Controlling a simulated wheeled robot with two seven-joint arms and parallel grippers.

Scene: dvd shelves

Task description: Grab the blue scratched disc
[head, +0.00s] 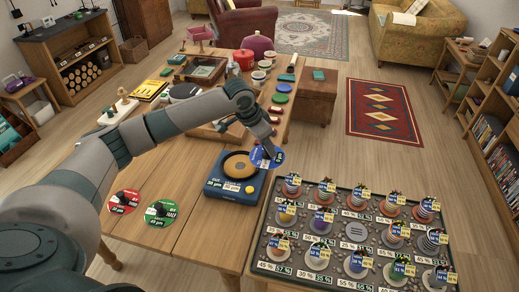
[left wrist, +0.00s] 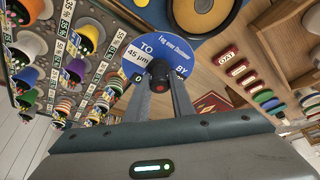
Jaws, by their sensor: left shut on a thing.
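My left gripper (head: 267,149) is shut on a blue disc (head: 277,158) with white lettering. It holds the disc in the air just right of a blue turntable-like device (head: 235,175) with a black platter and a yellow-orange centre. A red disc (head: 123,201) and a green disc (head: 164,211) lie on the wooden table at the left. My right gripper is not in view.
A dark tray (head: 262,265) with several small pots and percentage labels stands at the lower right. The wooden table (head: 190,170) carries many small items at the back. A shelf (head: 497,90) stands at the far right.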

